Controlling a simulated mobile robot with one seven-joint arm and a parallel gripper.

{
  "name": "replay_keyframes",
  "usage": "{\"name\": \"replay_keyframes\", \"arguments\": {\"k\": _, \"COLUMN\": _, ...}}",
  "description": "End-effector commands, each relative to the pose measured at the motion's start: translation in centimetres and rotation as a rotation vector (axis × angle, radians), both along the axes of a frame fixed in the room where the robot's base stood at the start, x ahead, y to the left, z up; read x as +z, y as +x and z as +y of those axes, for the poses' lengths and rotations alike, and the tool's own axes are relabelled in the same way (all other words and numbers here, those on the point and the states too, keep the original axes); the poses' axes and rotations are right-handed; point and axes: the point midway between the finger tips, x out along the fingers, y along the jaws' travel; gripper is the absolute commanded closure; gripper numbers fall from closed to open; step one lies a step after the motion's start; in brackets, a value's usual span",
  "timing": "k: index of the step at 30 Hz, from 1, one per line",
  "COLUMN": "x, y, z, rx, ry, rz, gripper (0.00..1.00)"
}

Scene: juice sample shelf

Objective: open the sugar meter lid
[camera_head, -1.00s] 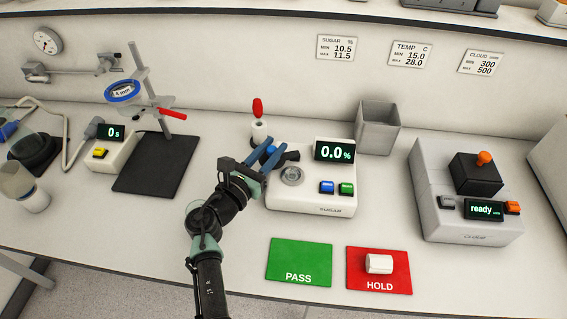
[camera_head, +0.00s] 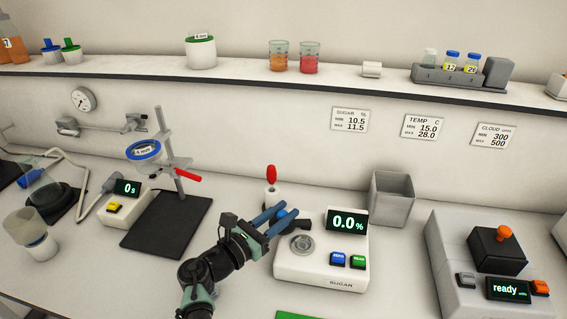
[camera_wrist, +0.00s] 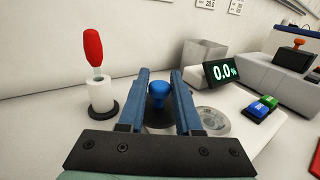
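The white sugar meter (camera_head: 322,275) stands on the bench, its display reading 0.0 %. Its round silver well (camera_head: 301,244) shows uncovered; it also appears in the wrist view (camera_wrist: 213,120). The dark lid with a blue knob (camera_wrist: 159,91) is off to the left of the well, at the meter's back left. The head view shows the knob (camera_head: 281,214) partly behind my fingers. My gripper (camera_head: 278,214) is open, its blue fingers on either side of the knob. Small gaps seem to show beside the knob in the wrist view. The lid's lower part is partly hidden.
A white holder with a red-handled tool (camera_wrist: 101,92) stands close left of my gripper. A grey open bin (camera_head: 391,200) is behind the meter at right. A black stand base (camera_head: 165,220) lies left, and the cloud meter (camera_head: 460,262) right.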

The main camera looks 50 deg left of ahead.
Motion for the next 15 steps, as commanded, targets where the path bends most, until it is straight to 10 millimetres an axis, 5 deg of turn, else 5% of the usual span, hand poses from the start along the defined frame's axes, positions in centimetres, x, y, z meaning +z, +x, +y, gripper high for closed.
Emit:
{"name": "replay_keyframes", "arguments": {"k": 4, "x": 0.08, "y": 0.04, "z": -0.02, "rx": -0.001, "ry": 0.001, "rz": -0.001, "gripper": 0.39}}
{"name": "replay_keyframes", "arguments": {"k": 15, "x": 0.62, "y": 0.02, "z": -0.03, "rx": -0.001, "ry": 0.003, "rz": 0.000, "gripper": 0.39}}
